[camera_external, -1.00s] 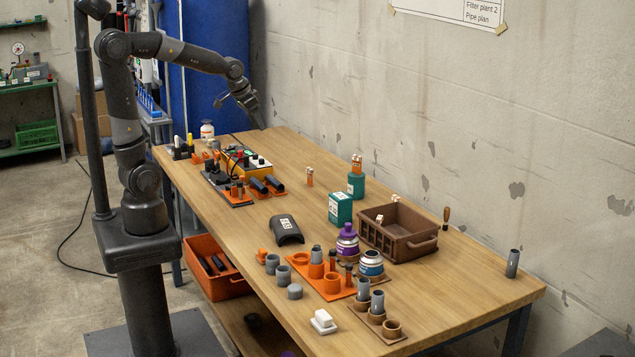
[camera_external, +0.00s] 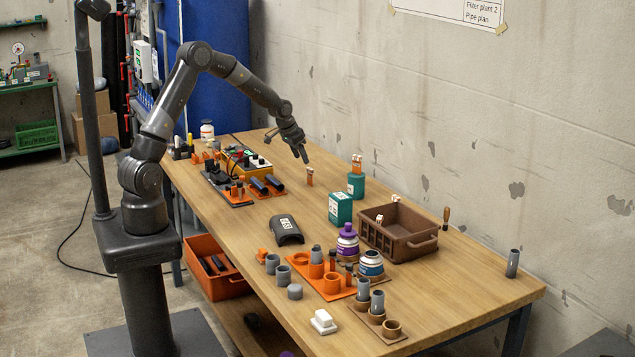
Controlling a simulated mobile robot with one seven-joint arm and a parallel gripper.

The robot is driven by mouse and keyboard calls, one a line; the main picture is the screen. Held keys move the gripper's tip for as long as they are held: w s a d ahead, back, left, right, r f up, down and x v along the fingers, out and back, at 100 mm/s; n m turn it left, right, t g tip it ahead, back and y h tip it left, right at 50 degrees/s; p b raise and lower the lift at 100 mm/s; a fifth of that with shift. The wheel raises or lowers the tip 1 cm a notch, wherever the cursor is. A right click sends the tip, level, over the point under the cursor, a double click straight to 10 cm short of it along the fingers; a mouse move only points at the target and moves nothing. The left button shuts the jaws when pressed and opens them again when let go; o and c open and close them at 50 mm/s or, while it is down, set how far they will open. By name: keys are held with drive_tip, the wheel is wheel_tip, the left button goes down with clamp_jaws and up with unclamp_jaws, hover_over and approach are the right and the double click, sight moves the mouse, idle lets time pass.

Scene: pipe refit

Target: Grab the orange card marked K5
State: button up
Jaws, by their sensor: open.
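A small orange card (camera_external: 310,177) with a white top stands upright on the table, near its back edge. Another orange card (camera_external: 357,165) stands on a teal container (camera_external: 355,185) to its right. The markings on both are too small to read, so I cannot tell which is K5. My gripper (camera_external: 303,156) is open and points down, just above and slightly left of the card on the table. It appears apart from that card, with nothing in it.
A teal box (camera_external: 340,208) and a brown crate (camera_external: 402,250) with white-topped pieces stand to the right. A yellow device (camera_external: 246,165) and dark pipes (camera_external: 268,185) lie to the left. A black curved cover (camera_external: 286,229) lies in front. The table around the lone card is clear.

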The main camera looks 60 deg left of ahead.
sight(311, 175)
drive_tip(key=x, duration=0.5)
drive_tip(key=shift+f, duration=0.2)
drive_tip(key=shift+w+x, duration=0.2)
drive_tip(key=shift+x, duration=1.2)
drive_tip(key=shift+w+x, duration=0.25)
drive_tip(key=shift+x, duration=1.1)
drive_tip(key=shift+r, duration=0.25)
drive_tip(key=shift+c, duration=0.2)
drive_tip(key=c, duration=0.9)
